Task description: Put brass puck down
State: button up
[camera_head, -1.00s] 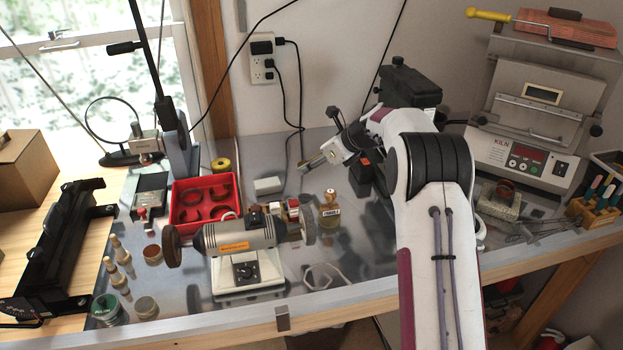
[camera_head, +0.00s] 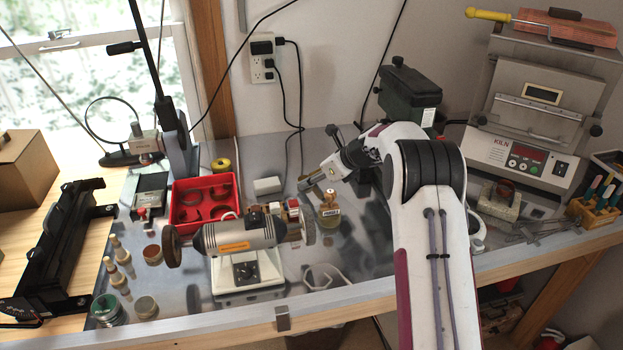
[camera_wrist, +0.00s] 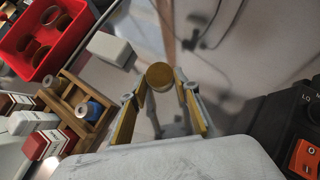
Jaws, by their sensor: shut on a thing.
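The brass puck (camera_wrist: 160,76) is a small round disc held between the fingertips of my gripper (camera_wrist: 160,88) in the wrist view. My gripper is shut on it, with one finger on each side. In the head view my gripper (camera_head: 308,184) is over the metal bench, behind the small amber bottle and right of the white box. The puck is too small to make out clearly in the head view. The bench surface (camera_wrist: 190,45) shows beyond the puck in the wrist view; I cannot tell the gap between them.
A white box (camera_head: 267,186), a red tray (camera_head: 205,216) and a bench grinder (camera_head: 238,240) stand to the left. A dark green machine (camera_head: 410,95) stands behind my arm. The bench beside the white box is bare.

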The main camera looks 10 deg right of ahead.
jog(key=o, duration=1)
jog(key=shift+o, duration=0.2)
jog(key=shift+r, duration=0.1)
jog(key=shift+r, duration=0.15)
jog(key=v, duration=1.1)
jog(key=shift+s+d+r, duration=0.2)
jog(key=shift+s+d, duration=0.05)
jog(key=shift+s, duration=0.05)
